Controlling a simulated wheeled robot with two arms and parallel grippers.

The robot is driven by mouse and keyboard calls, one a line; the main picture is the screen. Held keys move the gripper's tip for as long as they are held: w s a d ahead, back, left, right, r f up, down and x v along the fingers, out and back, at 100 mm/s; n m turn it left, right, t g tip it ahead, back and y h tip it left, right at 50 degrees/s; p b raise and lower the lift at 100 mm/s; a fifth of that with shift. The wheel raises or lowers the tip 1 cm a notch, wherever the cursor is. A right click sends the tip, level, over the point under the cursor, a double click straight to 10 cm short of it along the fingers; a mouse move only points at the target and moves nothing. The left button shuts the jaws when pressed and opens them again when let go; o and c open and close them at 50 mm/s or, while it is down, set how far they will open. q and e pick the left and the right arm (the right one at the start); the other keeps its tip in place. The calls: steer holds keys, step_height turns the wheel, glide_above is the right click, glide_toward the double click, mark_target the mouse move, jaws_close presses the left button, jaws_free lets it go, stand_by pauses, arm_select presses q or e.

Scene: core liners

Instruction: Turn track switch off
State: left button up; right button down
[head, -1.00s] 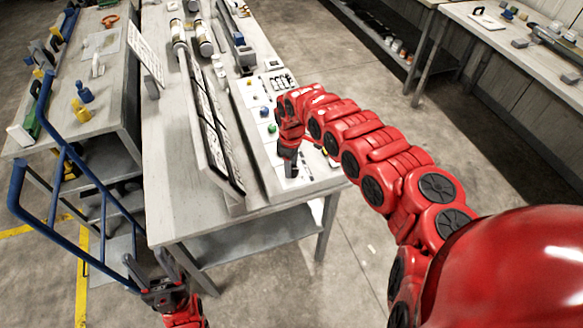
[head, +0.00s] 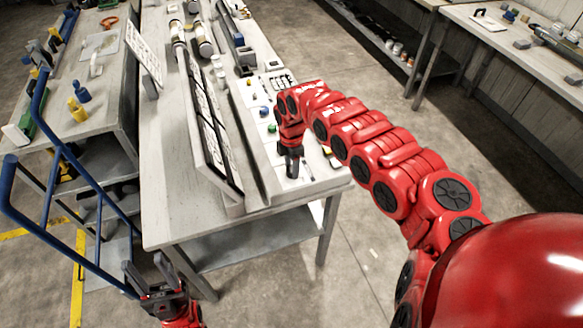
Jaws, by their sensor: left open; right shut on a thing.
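A pale control panel (head: 262,156) lies along the right side of the middle bench, with small blue and green knobs on its face. My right gripper (head: 292,176) points down onto the near part of this panel. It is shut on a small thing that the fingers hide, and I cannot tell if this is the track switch. I cannot pick out the track switch's position. My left gripper (head: 149,270) is open and empty, low in front of the bench's near left corner.
A raised labelled board (head: 212,135) stands along the panel's left. Cylinders (head: 203,38) lie further back on the bench (head: 178,205). A blue tubular rail (head: 68,152) is close to my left gripper. Another bench (head: 75,130) stands left. Open floor (head: 450,200) lies to the right.

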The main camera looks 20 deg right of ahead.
mark_target(291, 169)
steer(key=shift+n, duration=0.7)
steer(key=shift+r, duration=0.1)
steer(key=shift+c, duration=1.8)
jaws_free()
step_height(291, 169, up, 17)
steer(key=b, duration=0.5)
steer(key=shift+r, duration=0.15)
